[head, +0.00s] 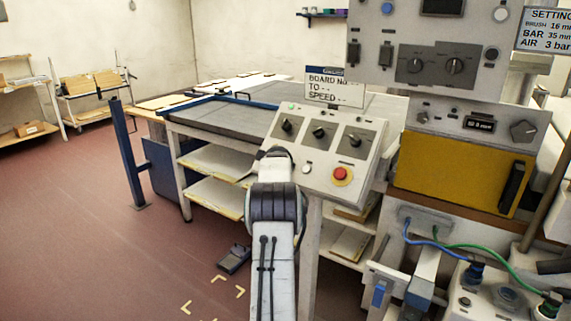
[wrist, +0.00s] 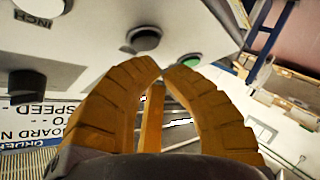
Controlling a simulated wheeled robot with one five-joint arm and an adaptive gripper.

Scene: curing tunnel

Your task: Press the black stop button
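The sloped white control panel (head: 322,187) stands in front of me in the head view, with a red button (head: 342,175), a white button (head: 306,169), a small green button (head: 291,106) and several black knobs (head: 319,131). I cannot tell which control is the black stop button. In the wrist view the panel appears upside down, with a round black control (wrist: 144,40) just above my fingertips and a green button (wrist: 190,60) beside them. My gripper (wrist: 162,70) has its yellow fingertips together, nothing visible between them. Contact with the panel cannot be told. In the head view my arm hides the fingers.
A sign (head: 335,92) stands behind the panel. A tall machine housing (head: 425,75) and a yellow cabinet (head: 455,178) are at the right, with blue and green cables below. A foot pedal (head: 234,259) lies on the floor. The red floor (head: 90,235) at left is clear.

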